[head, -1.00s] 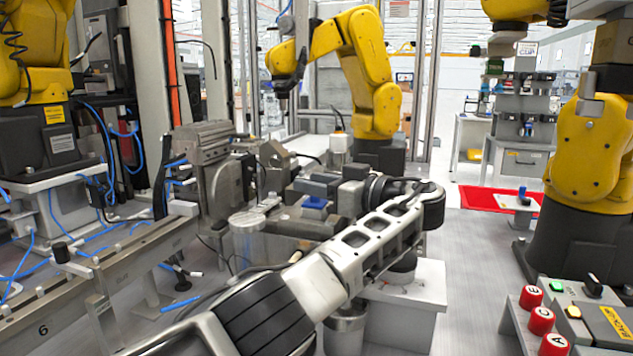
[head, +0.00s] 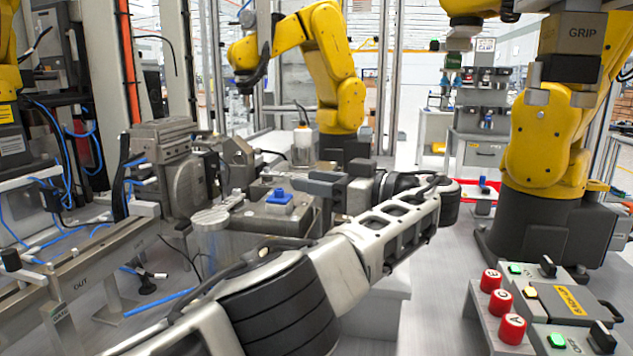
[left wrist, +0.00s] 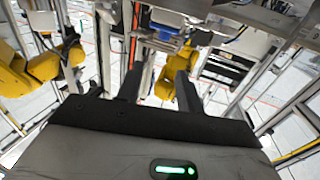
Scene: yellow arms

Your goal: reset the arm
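My left arm (head: 385,237) comes in from the bottom left, white with a black banded section, and bends back at the wrist. My left gripper (head: 312,188) points left over the middle of the scene, close to a metal fixture with a blue-topped part (head: 279,197). In the head view its fingers overlap the fixture, so contact cannot be told. In the left wrist view the two dark fingers of the left gripper (left wrist: 157,82) stand apart, with nothing held between them. My right arm and gripper are out of view.
A yellow robot arm (head: 335,62) stands behind; another (head: 550,150) stands at right. A control panel (head: 572,305) with several buttons, including red ones (head: 491,281), is at lower right. A metal rail (head: 75,285) and machine block (head: 165,170) lie left. Grey floor shows between my arm and the panel.

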